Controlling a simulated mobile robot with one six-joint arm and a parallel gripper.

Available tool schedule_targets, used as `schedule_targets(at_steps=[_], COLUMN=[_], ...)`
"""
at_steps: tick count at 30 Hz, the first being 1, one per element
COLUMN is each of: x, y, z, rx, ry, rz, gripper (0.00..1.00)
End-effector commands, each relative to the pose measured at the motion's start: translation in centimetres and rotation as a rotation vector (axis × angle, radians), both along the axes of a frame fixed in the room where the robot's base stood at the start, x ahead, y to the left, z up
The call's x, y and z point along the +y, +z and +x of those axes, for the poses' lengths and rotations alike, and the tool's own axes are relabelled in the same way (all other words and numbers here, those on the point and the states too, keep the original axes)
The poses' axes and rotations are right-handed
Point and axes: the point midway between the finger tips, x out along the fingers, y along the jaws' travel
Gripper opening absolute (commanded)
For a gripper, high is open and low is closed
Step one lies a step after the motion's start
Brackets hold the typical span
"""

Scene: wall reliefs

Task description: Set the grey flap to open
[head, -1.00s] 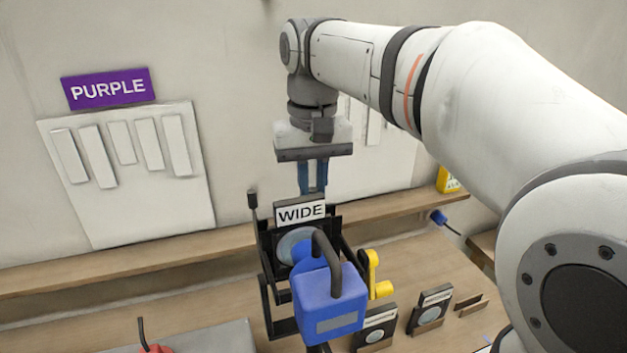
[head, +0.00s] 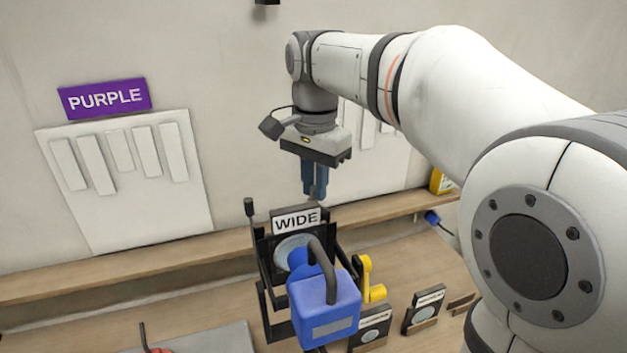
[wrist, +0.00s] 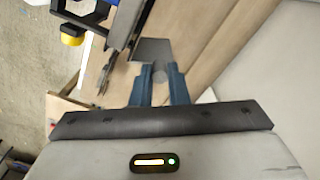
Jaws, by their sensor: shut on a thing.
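My gripper (head: 315,187) has blue fingers and points down just behind the WIDE sign (head: 297,220). It also shows in the wrist view (wrist: 159,72), shut on a small rounded grey part. A flat grey plate (wrist: 152,50), which looks like the grey flap, extends just beyond the fingertips. In the head view only a small grey bit shows at the fingertips, and the sign and black frame hide most of the flap. I cannot tell the flap's angle.
A black frame (head: 262,275) with a blue boxy can (head: 325,308) stands below the gripper. A yellow handle (head: 368,279) is to its right. A wooden ledge (head: 120,263) runs along the wall. A white relief panel (head: 128,225) hangs at the left under a PURPLE sign (head: 104,98).

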Motion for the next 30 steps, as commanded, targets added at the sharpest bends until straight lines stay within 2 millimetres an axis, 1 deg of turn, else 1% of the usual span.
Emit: schedule_targets(at_steps=[6,15,22,30], x=[-0.5,-1.0,-1.2,-1.2], y=[0.1,0.1,0.1,0.1], z=[0.4,0.7,0.7,0.7], rx=[-0.003,-0.003,-0.004,-0.005], ry=[-0.179,-0.352,-0.411,-0.425], rz=[0.002,0.002,0.003,0.002], gripper=[0.00,0.00,0.00,0.00])
